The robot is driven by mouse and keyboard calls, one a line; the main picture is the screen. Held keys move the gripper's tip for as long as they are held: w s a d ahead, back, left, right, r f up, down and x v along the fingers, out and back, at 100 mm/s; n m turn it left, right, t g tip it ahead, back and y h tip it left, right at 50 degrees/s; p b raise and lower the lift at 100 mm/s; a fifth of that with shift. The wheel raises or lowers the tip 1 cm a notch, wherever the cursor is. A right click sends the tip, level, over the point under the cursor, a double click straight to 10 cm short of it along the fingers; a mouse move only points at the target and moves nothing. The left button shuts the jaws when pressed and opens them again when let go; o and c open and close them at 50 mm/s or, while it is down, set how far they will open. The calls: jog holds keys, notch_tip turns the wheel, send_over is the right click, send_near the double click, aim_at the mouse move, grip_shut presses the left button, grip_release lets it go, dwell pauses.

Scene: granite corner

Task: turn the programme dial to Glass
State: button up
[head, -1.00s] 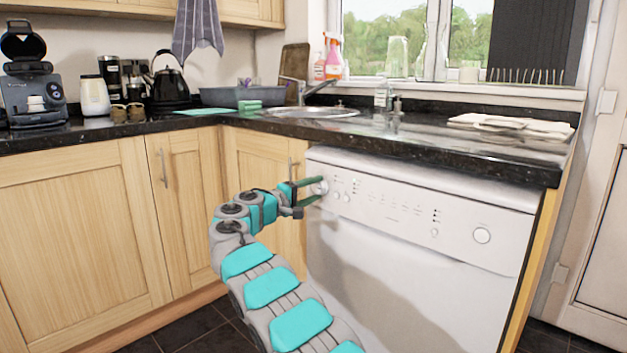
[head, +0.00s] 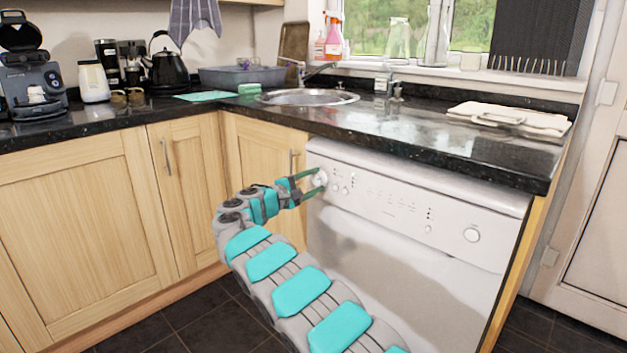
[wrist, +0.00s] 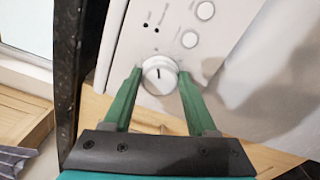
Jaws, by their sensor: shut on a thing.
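The white dishwasher (head: 400,270) stands under the worktop, its control panel facing me. Its round white programme dial (head: 321,179) is at the left end of the panel. In the wrist view the dial (wrist: 159,74) shows a dark pointer mark near its centre. My gripper (head: 318,182) is at the dial with its green fingers on either side. In the wrist view my gripper (wrist: 160,78) is shut on the dial, one finger at its left and one at its right. The programme labels are too small to read.
Several small round buttons (head: 340,188) sit beside the dial, and a larger round button (head: 471,235) is at the panel's right. The black worktop (head: 420,135) overhangs above. Wooden cupboards (head: 90,220) stand to the left. The dark floor in front is clear.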

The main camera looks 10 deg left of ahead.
jog(key=shift+f, duration=0.1)
jog(key=o, duration=1.4)
jog(key=shift+c, duration=0.2)
jog(key=b+v, duration=0.1)
jog(key=v, duration=0.6)
jog(key=shift+s+a, duration=0.3)
